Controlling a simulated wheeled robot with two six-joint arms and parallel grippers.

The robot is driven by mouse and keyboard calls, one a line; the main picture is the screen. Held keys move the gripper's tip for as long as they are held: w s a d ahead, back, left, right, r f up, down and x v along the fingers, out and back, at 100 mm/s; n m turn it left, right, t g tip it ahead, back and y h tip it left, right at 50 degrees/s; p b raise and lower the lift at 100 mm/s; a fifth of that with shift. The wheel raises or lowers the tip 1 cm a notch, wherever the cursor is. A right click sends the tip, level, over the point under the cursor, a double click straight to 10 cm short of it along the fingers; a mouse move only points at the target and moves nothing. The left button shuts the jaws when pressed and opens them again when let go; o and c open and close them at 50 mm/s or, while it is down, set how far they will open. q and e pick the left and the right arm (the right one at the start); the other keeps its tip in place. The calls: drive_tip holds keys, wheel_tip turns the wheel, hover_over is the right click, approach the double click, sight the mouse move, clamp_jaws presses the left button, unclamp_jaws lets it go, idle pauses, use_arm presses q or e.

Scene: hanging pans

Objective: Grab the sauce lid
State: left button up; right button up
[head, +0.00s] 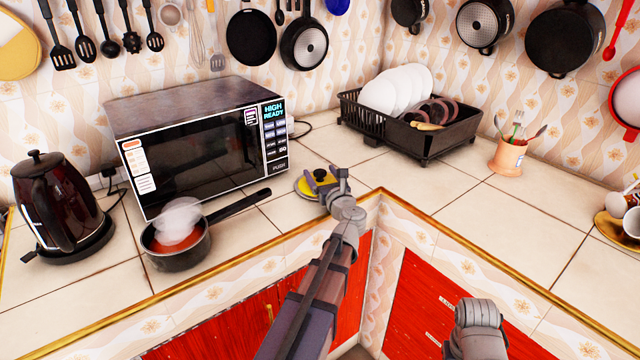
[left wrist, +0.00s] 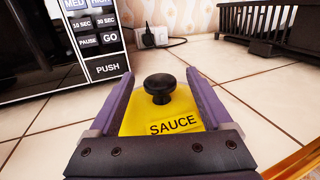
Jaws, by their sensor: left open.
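The sauce lid (head: 308,184) is a yellow disc with a black knob, lying on the tiled counter to the right of the microwave. In the left wrist view the lid (left wrist: 160,118) shows its "SAUCE" label and lies between the two purple fingers of my left gripper (left wrist: 160,95). The fingers are apart, one on each side of the knob, and I cannot tell whether they touch the lid. In the head view my left gripper (head: 332,180) is at the lid and covers part of it. My right arm shows at the bottom right, but its fingers are not visible.
The microwave (head: 200,145) stands left of the lid. A saucepan (head: 178,245) with red sauce and a translucent white shape over it sits in front, its handle pointing toward the lid. A dish rack (head: 410,130) stands behind right. The counter edge (head: 375,197) is close.

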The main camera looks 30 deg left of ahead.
use_arm(q)
drive_tip(key=shift+w+a, duration=0.25)
drive_tip(key=shift+a, duration=0.05)
clamp_jaws()
idle(0.5)
